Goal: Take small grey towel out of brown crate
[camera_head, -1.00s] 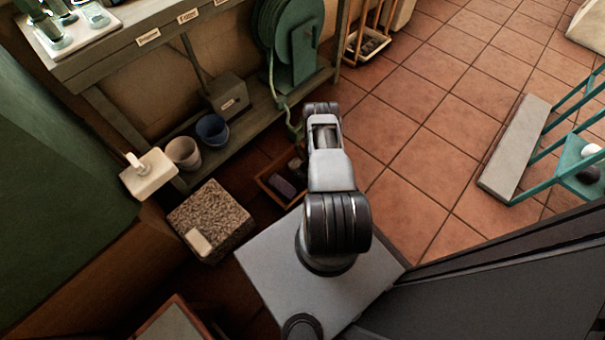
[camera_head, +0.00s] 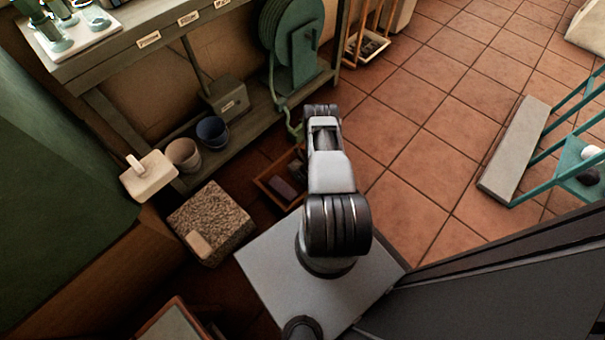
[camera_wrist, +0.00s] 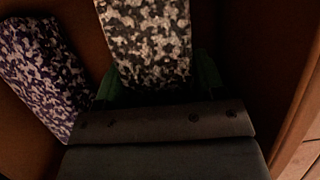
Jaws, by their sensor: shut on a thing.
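The small grey towel (camera_wrist: 150,35), speckled grey and white, is between the green fingers of my gripper (camera_wrist: 157,80) in the wrist view. My gripper is shut on it, inside or just above the brown crate. The brown crate (camera_head: 264,182) stands on the floor in the head view, partly covered by my arm. Its dark brown wall (camera_wrist: 262,50) also shows in the wrist view. My gripper and the grey towel are hidden behind my arm in the head view.
A purple speckled towel (camera_wrist: 38,65) lies in the crate, left of my gripper. A speckled block (camera_head: 212,220) stands left of the crate.

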